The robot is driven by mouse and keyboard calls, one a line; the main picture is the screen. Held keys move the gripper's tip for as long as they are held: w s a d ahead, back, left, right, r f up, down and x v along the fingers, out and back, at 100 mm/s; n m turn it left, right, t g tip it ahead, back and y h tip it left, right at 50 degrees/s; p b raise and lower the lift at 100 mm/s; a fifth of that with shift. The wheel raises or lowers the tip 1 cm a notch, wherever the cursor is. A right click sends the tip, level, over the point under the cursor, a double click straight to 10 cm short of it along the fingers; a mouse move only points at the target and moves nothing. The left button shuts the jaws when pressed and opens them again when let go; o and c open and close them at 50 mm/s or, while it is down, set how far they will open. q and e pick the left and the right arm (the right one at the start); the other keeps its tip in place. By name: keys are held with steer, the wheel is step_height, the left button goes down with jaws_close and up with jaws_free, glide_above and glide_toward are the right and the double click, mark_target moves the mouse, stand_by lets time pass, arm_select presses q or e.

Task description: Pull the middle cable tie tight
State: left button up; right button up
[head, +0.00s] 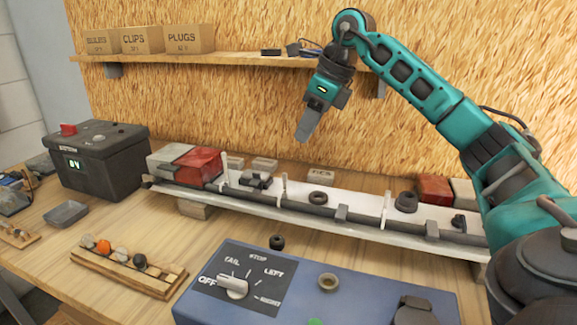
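A dark cable (325,211) runs along a long white frame rail (345,228). Three white cable ties stand up around it: a left one (224,168), the middle one (284,190) and a right one (385,211). The middle tie's tail points up, and its loop around the cable is too small to judge. My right gripper (303,132) hangs in the air behind and above the middle tie, pointing down, apart from it. Its fingers are seen nearly edge-on, so I cannot tell whether they are open. My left gripper is not in view.
A blue control box (345,298) with a dial stands in front of the rail. A black battery box (95,160) and a rack of small knobs (128,268) are at left. Red and pale blocks rest at the rail's ends. A shelf (235,62) with cartons is behind.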

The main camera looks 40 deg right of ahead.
mark_target(285, 173)
steer(key=x, duration=1.1)
steer(key=shift+b, duration=0.35)
steer(key=shift+c, duration=0.4)
jaws_close()
stand_by(0.3)
